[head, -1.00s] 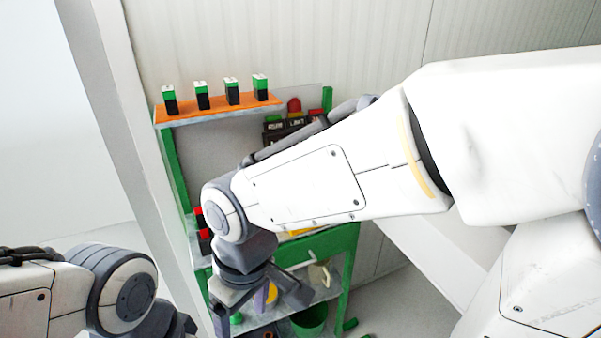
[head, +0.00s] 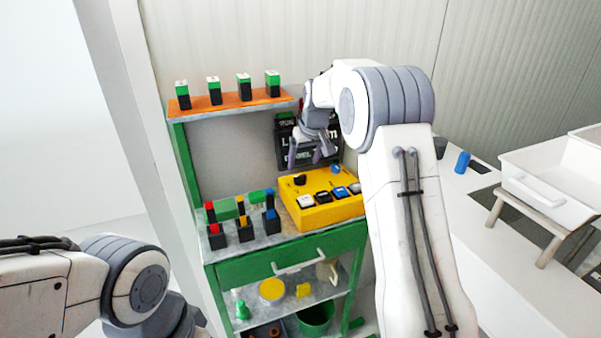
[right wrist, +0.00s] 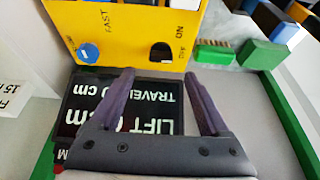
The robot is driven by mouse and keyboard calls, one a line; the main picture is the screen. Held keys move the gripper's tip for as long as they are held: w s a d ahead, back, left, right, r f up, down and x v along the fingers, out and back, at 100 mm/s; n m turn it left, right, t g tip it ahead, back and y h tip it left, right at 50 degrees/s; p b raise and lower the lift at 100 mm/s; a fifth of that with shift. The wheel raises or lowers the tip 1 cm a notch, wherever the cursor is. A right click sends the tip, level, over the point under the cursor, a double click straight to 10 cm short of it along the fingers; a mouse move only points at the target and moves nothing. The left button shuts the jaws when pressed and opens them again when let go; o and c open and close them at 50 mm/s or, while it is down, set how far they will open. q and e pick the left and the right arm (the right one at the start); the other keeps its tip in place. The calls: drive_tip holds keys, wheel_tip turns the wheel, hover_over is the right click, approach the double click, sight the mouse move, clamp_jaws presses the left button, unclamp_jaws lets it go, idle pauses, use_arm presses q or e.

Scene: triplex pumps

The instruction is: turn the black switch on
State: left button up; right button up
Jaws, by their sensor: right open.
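The black switch (head: 300,180) sits on the yellow control box (head: 325,213) on the green workbench, at the back left of its top. In the right wrist view the switch (right wrist: 161,52) shows in a dark slot beside the printed word "ON". My right gripper (head: 306,160) is open and empty. It hangs in front of the black sign, just above and behind the switch, apart from it. In the right wrist view its two fingers (right wrist: 160,76) point toward the yellow box, with the switch ahead of the gap. My left arm shows at lower left, its gripper outside the picture.
A blue knob (right wrist: 88,52) is near the switch, and several push buttons line the box's front. The black lettered sign (right wrist: 150,105) stands close behind. Coloured blocks (head: 240,225) stand left of the box. An orange shelf (head: 230,105) holds green-black blocks.

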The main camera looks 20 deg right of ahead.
sight(300, 176)
drive_tip(key=x, duration=0.6)
drive_tip(key=shift+f+p, duration=0.15)
drive_tip(key=shift+p, duration=0.2)
clamp_jaws()
